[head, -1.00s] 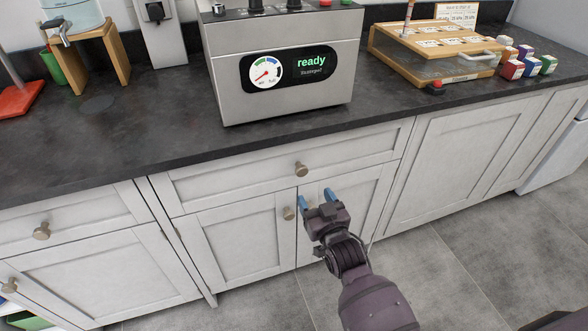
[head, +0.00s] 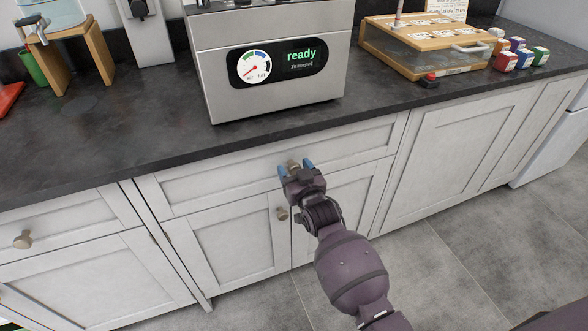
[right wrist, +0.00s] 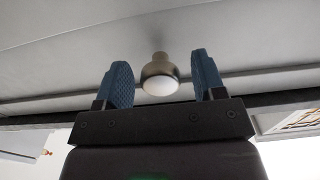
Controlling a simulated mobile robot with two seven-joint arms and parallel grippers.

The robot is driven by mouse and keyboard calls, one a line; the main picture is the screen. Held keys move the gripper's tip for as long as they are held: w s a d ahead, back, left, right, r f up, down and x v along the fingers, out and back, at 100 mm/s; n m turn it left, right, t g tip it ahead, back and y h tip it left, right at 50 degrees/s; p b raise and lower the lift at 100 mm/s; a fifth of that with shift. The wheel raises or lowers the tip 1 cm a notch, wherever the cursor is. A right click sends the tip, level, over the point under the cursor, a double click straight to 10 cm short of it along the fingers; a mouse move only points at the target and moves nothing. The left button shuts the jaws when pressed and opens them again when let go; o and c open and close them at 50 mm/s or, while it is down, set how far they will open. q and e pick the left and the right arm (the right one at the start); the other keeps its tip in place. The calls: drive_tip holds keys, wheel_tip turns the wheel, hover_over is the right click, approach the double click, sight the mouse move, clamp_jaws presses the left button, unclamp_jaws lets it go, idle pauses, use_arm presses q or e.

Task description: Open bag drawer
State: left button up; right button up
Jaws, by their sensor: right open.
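A wide white drawer (head: 235,178) sits shut under the dark countertop, below the steel machine. Its round metal knob (head: 293,165) is at the middle of its front. My right gripper (head: 296,168) is open at this knob, with one blue fingertip on each side of it in the head view. In the right wrist view the knob (right wrist: 160,76) stands between the two blue fingers (right wrist: 160,84), with gaps on both sides. The fingers do not grip it. My left gripper is not in view.
A steel machine (head: 272,75) reading "ready" stands on the countertop (head: 130,135) above. Cupboard doors are below the drawer, one with a knob (head: 282,214). A second drawer knob (head: 23,240) is at the left. Grey floor is free at the lower right.

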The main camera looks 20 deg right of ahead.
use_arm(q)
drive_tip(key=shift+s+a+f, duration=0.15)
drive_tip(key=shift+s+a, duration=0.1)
use_arm(e)
drive_tip(key=shift+c, duration=0.4)
clamp_jaws()
drive_tip(key=shift+s+r, duration=0.1)
drive_tip(key=shift+s, duration=0.2)
use_arm(q)
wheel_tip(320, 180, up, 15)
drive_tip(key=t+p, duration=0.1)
drive_tip(key=p, duration=1.4)
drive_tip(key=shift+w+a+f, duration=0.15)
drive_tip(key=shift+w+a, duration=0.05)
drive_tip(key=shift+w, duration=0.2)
use_arm(e)
drive_tip(key=s+d, duration=0.1)
drive_tip(key=s, duration=4.1)
drive_tip(key=shift+s+d, duration=0.2)
drive_tip(key=shift+s, duration=0.15)
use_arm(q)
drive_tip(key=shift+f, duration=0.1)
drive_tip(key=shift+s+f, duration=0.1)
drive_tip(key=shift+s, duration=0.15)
use_arm(e)
drive_tip(key=shift+o, duration=0.4)
unclamp_jaws()
